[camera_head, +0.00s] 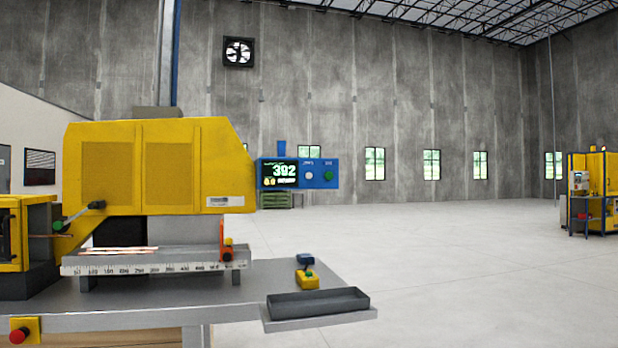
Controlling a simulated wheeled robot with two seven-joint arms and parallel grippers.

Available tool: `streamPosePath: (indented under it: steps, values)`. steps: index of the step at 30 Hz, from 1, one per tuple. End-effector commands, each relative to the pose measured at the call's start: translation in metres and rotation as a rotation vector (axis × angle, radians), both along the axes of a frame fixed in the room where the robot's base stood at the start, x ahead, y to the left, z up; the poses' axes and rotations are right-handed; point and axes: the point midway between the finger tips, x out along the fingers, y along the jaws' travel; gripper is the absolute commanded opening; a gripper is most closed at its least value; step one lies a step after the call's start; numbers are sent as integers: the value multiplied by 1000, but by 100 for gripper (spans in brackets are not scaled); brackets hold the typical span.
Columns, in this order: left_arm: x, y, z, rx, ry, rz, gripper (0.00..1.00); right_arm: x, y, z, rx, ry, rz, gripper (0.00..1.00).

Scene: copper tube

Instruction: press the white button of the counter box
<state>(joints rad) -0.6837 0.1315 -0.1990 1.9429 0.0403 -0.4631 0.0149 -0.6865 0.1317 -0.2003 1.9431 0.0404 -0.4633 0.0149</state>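The counter box (264,183) is blue and sits at the right end of the yellow machine, above the table's height. Its dark screen (281,173) shows green-white digits that look like 302. The white button (309,175) is a small round spot on the box's face, right of the screen. A green round button (328,176) is to its right. Nothing covers the box's face. Neither of my grippers is in the head view.
The yellow machine (150,165) stands on a grey table (190,300). Copper tubes (118,251) lie on a rail with a ruler (150,268). A dark tray (318,303) and a small yellow box (308,281) are at the table's right end. Open floor lies right.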

Motion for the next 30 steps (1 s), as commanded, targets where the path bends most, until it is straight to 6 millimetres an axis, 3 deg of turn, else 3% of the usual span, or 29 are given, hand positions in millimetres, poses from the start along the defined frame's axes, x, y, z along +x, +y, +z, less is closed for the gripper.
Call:
streamPosePath:
  steps: [1, 4, 30]
  values:
    - [0, 0, 0, 0, 0, 0, 31, 0, 0, 0, 0, 0, 0, 14]
    - [0, 0, 0, 0, 0, 0, 31, 0, 0, 0, 0, 0, 0, 0]
    - [-2, -1, -1, -1, 4, -2, 31, 0, 0, 0, 0, 1, 0, 0]
